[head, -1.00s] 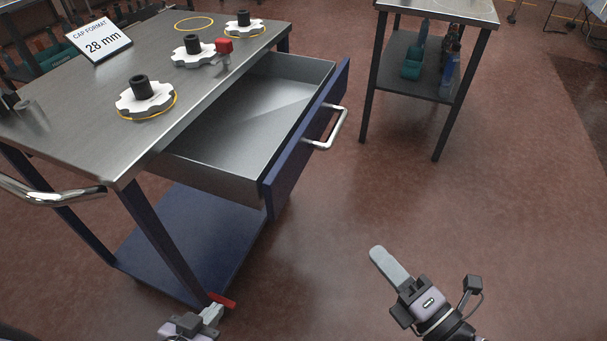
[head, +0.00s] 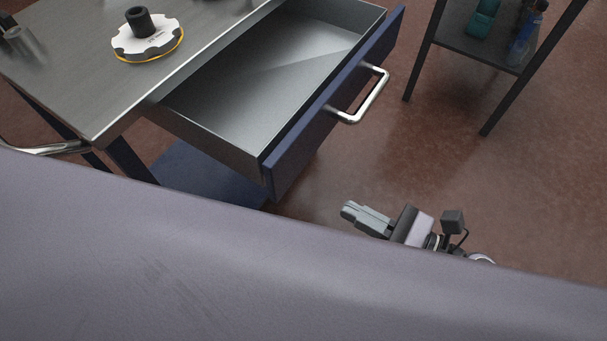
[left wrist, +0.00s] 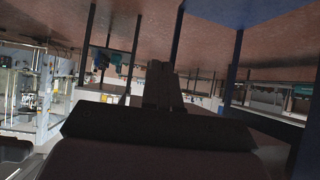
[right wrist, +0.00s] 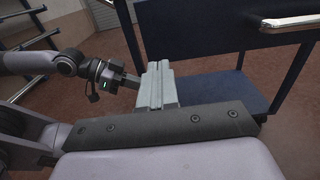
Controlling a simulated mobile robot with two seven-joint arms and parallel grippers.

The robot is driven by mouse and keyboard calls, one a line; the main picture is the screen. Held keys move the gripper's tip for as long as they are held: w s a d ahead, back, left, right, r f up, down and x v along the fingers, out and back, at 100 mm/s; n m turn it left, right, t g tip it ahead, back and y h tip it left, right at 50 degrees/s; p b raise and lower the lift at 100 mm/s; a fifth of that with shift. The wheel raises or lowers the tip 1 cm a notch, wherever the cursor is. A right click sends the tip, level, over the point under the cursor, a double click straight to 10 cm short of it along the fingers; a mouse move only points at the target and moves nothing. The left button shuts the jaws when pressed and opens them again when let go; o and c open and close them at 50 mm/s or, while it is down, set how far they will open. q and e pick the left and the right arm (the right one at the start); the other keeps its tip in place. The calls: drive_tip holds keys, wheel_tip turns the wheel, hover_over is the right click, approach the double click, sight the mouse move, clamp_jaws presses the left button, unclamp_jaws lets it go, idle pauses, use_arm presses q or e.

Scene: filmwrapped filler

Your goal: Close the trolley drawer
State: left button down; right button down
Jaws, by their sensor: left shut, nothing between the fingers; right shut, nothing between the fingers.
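The trolley (head: 75,70) has its drawer (head: 300,150) pulled well out, empty inside. The drawer has a dark blue front and a silver bar handle (head: 371,102). In the head view my right gripper (head: 356,216) is shut and empty, below the handle and to the right of the drawer front, apart from both. In the right wrist view its fingers (right wrist: 155,80) point towards the trolley, with the blue drawer front and handle (right wrist: 293,21) above. My left gripper is hidden in the head view; in the left wrist view its dark, shut fingers (left wrist: 160,82) show, touching nothing visible.
A white notched disc with a black knob (head: 145,35) sits on the trolley top. A second stand (head: 470,45) with bottles on its shelf is at the upper right. The floor between is clear. A part of my own body covers the lower head view.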

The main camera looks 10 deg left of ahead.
drive_tip(key=p, duration=0.2)
approach(286, 175)
drive_tip(key=x, duration=0.5)
drive_tip(key=shift+a, duration=0.25)
use_arm(q)
drive_tip(key=shift+s+a+r, duration=0.2)
drive_tip(key=shift+a+r, duration=0.15)
drive_tip(key=shift+r, duration=0.05)
use_arm(e)
drive_tip(key=shift+w+a+f, duration=0.1)
drive_tip(key=shift+w+a, duration=0.2)
drive_tip(key=shift+a, duration=0.35)
use_arm(q)
drive_tip(key=shift+a, duration=0.1)
use_arm(e)
drive_tip(key=shift+a, duration=0.15)
